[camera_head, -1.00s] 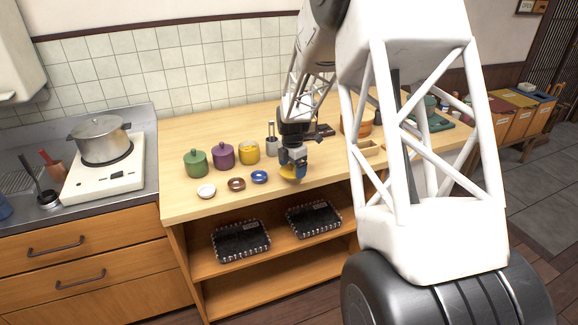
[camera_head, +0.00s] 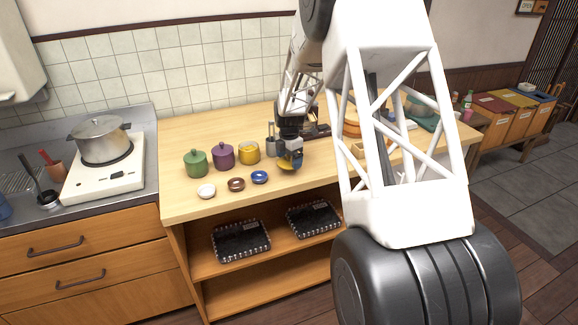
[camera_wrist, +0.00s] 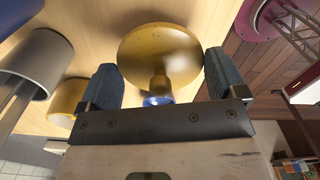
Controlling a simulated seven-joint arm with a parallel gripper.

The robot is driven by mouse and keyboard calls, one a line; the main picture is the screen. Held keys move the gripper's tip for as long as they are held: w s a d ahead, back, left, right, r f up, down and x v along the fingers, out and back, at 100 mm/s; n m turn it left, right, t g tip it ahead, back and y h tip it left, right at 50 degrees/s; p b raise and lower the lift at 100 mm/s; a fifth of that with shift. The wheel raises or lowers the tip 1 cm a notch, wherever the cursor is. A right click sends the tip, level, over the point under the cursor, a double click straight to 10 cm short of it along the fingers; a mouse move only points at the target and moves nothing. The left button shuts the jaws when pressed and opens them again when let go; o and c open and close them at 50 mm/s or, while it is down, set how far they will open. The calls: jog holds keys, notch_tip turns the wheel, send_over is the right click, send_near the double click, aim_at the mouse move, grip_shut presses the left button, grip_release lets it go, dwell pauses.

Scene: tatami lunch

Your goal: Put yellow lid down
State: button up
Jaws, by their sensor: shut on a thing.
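My gripper (camera_head: 290,159) is shut on the yellow lid (camera_head: 287,168), above the counter near its front edge, right of the blue dish. In the wrist view the round lid (camera_wrist: 160,50) has its knob toward me, between the two blue-grey fingers. The exact contact of the fingers is hard to make out. The yellow jar (camera_head: 249,154) stands open, left of my gripper, beside the purple jar (camera_head: 223,156) and the green jar (camera_head: 195,164), which both have lids on. The yellow jar also shows at the left in the wrist view (camera_wrist: 62,100).
A white dish (camera_head: 206,191), a brown dish (camera_head: 236,184) and a blue dish (camera_head: 260,177) lie before the jars. A grey metal holder (camera_head: 271,147) stands close behind my gripper. Two dark trays sit on the shelf below. Counter left of the green jar is clear.

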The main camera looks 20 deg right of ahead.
aim_at(289, 160)
jog(key=shift+f, duration=1.7)
jog(key=shift+f, duration=0.15)
jog(key=o, duration=0.6)
jog(key=shift+o, duration=0.2)
notch_tip(289, 160, up, 12)
jog(key=shift+r, duration=0.15)
